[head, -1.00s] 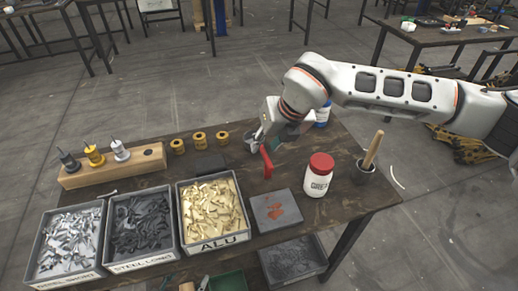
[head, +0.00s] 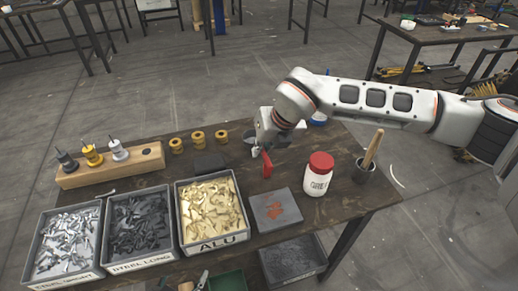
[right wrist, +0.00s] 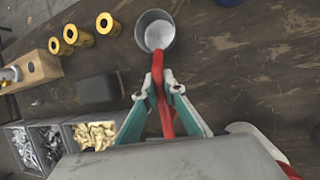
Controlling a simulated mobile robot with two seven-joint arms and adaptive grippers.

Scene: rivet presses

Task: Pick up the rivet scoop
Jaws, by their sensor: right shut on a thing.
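The rivet scoop has a round grey metal cup and a red handle (head: 267,164). It is at the back right part of the dark wooden table. In the right wrist view its cup (right wrist: 155,33) is seen from above, with a pale inside, and the red handle (right wrist: 158,68) runs down between my fingers. My right gripper (head: 262,146) is over the scoop and shut on its handle; its teal fingers (right wrist: 157,90) lie on both sides of the handle. I cannot tell whether the scoop is clear of the tabletop.
A white jar with a red lid (head: 318,176) stands right of the scoop, near a dark pot with a wooden stick (head: 371,150). A grey block with orange marks (head: 275,210) is in front.

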